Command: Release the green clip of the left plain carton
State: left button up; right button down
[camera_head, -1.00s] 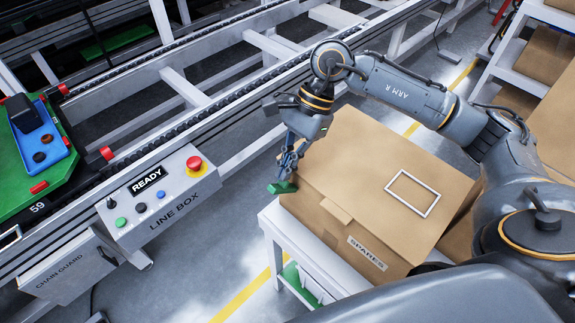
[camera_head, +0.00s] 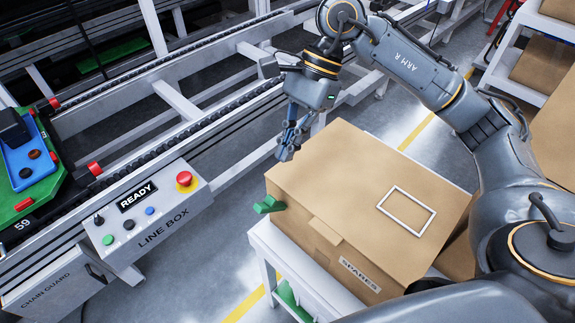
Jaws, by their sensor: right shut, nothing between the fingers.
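A brown carton (camera_head: 330,180) marked SPARES stands on a white table, with a white rectangle outline on its closed top. A green clip (camera_head: 269,204) sits at the carton's left edge, just below the top corner, and sticks out to the left. I cannot tell whether it is fastened. My right gripper (camera_head: 284,155) is shut and empty, pointing down above and beyond the carton's left corner, apart from the clip. My left gripper is not in view.
The white table (camera_head: 262,245) has a green item on its lower level. A line box (camera_head: 150,215) with READY display and red button stands at left beside the conveyor (camera_head: 190,130). More cartons (camera_head: 545,60) are at right. Floor shows between line box and table.

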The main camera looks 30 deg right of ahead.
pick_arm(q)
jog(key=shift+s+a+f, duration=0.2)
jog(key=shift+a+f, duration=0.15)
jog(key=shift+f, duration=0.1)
pick_arm(e)
jog(key=shift+a+r, duration=0.2)
jog(key=shift+r, duration=1.05)
jog(key=shift+a+r, duration=0.15)
jog(key=shift+r, duration=1.1)
